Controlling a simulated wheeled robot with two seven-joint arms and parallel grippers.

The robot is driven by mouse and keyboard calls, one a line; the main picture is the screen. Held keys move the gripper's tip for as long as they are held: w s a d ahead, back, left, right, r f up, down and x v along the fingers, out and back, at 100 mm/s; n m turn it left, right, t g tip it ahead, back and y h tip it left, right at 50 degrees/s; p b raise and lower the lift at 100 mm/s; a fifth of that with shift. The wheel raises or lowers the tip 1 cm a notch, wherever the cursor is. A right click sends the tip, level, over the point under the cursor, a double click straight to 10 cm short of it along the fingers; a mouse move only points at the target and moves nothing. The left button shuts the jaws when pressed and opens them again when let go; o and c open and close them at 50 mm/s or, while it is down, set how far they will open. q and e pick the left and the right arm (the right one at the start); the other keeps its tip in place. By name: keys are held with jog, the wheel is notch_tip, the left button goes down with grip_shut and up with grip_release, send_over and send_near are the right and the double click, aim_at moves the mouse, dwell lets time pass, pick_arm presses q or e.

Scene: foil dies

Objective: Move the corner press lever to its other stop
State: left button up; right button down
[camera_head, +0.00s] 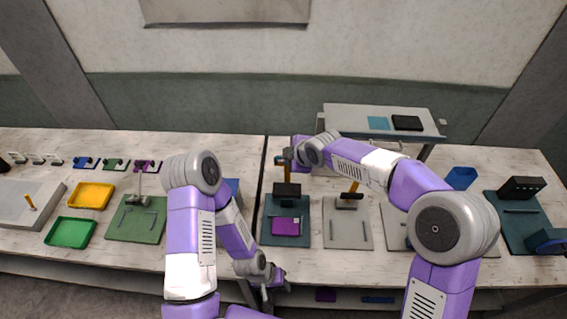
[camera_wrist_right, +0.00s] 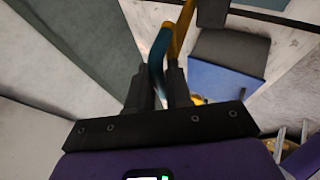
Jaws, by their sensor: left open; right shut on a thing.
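A press on a teal base (camera_head: 270,237) stands on the right table, near the seam between the tables. It has a dark head (camera_head: 287,190), and a purple piece (camera_head: 286,226) lies on its base. Its orange-yellow lever (camera_head: 281,168) stands up at the back, beside my right gripper (camera_head: 290,154). In the right wrist view, my right gripper (camera_wrist_right: 174,88) is shut on the lever (camera_wrist_right: 158,55), which shows a teal part and a yellow part. The fingers hide part of it. My left gripper (camera_head: 268,290) is open and empty, low at the table's front edge.
A grey press (camera_head: 347,230) with a yellow lever (camera_head: 352,188) stands just right of the teal one. A raised grey shelf (camera_head: 365,118) is behind. Yellow (camera_head: 91,195) and green (camera_head: 70,232) trays lie at left. My right arm spans above the right table.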

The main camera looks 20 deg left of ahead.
jog(key=shift+w+d+f, duration=0.1)
jog(key=shift+w, duration=0.15)
jog(key=c, duration=1.2)
grip_release()
jog(key=shift+o, duration=0.4)
jog(key=shift+f, duration=0.3)
jog(key=shift+s, duration=0.1)
jog(key=shift+d+r, duration=0.2)
jog(key=shift+r, duration=0.15)
jog(key=b+v, duration=0.1)
jog(key=v, duration=0.6)
jog(key=shift+a+r, duration=0.25)
jog(key=shift+r, duration=0.15)
